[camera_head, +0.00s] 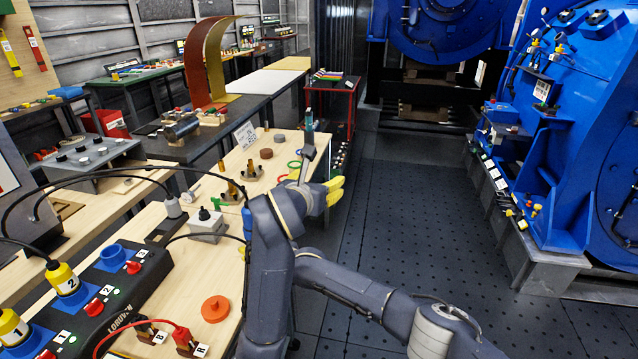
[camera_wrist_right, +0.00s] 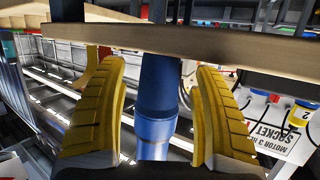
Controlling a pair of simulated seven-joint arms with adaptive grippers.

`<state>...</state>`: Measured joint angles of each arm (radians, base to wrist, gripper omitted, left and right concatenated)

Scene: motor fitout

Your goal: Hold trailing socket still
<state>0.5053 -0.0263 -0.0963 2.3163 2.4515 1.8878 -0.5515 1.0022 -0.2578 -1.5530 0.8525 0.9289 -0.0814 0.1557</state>
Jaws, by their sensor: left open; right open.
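A blue cylindrical socket (camera_head: 247,222), which looks like the trailing socket, is at the table's edge, partly hidden by my arm. In the right wrist view the blue socket (camera_wrist_right: 157,95) stands between the two yellow fingers of my right gripper (camera_wrist_right: 158,72). The fingers are open, with a visible gap on each side of it. In the head view only a yellow bit of my right gripper (camera_head: 243,252) shows beside the arm. My left gripper (camera_head: 334,190) is further right, beyond the table's edge, open, with nothing seen in it.
The wooden table (camera_head: 170,290) carries a black panel (camera_head: 105,300) with red switches, yellow plugs (camera_head: 63,279), a grey box (camera_head: 206,226) and an orange disc (camera_head: 215,309). A table edge (camera_wrist_right: 200,42) crosses above the fingers in the wrist view. The dark floor (camera_head: 420,220) is clear.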

